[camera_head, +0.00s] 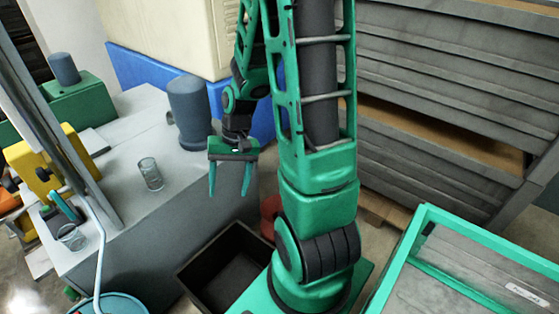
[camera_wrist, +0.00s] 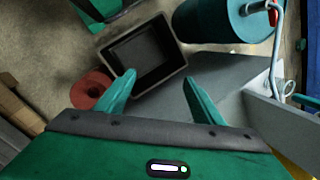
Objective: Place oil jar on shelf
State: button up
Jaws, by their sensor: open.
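Two clear glass jars stand on the grey machine bench in the head view. One glass jar (camera_head: 150,174) is upright near the middle, and the other glass jar (camera_head: 71,237) is at the left front. I cannot tell which is the oil jar. My gripper (camera_head: 229,190) is open and empty, pointing down to the right of the middle jar and apart from it. Its two green fingers also show spread in the wrist view (camera_wrist: 159,80), with no jar between them. Which surface is the shelf is unclear; a green-framed rack (camera_head: 420,250) stands at the lower right.
A dark open bin (camera_head: 190,270) is on the floor below my gripper. The wrist view shows a red round object (camera_wrist: 92,90) and a teal barrel (camera_wrist: 215,20). A yellow block (camera_head: 38,160) and a pale hose (camera_head: 98,240) are at the left. Grey slatted panels (camera_head: 440,85) fill the back right.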

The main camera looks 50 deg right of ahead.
jog(key=s+d+r+n+h, duration=0.1)
jog(key=s+d+r+h, duration=0.2)
jog(key=s+r, duration=1.1)
jog(key=shift+s+d+r, duration=0.3)
jog(key=shift+s+d, duration=0.05)
jog(key=shift+d, duration=0.3)
jog(key=shift+o, duration=0.4)
jog(key=shift+s+d+r, duration=0.1)
jog(key=shift+s+r, duration=0.1)
jog(key=shift+s, duration=0.3)
jog(key=w+a+f+y, duration=0.2)
jog(key=w+a+f, duration=0.1)
jog(key=w+f, duration=1.1)
jog(key=w+a+f+m+t+y, duration=0.4)
jog(key=w+a+f+m+y, duration=0.3)
jog(key=w+a+f, duration=0.5)
jog(key=m+t+h, duration=0.2)
jog(key=m+t, duration=1)
jog(key=m, duration=0.6)
send_near(157, 174)
jog(key=w+a, duration=0.2)
jog(key=shift+d+f, duration=0.1)
jog(key=shift+d, duration=0.1)
jog(key=shift+d+x, duration=0.15)
jog(key=shift+x, duration=2.45)
jog(key=shift+d+x, duration=0.2)
jog(key=shift+x, duration=2.4)
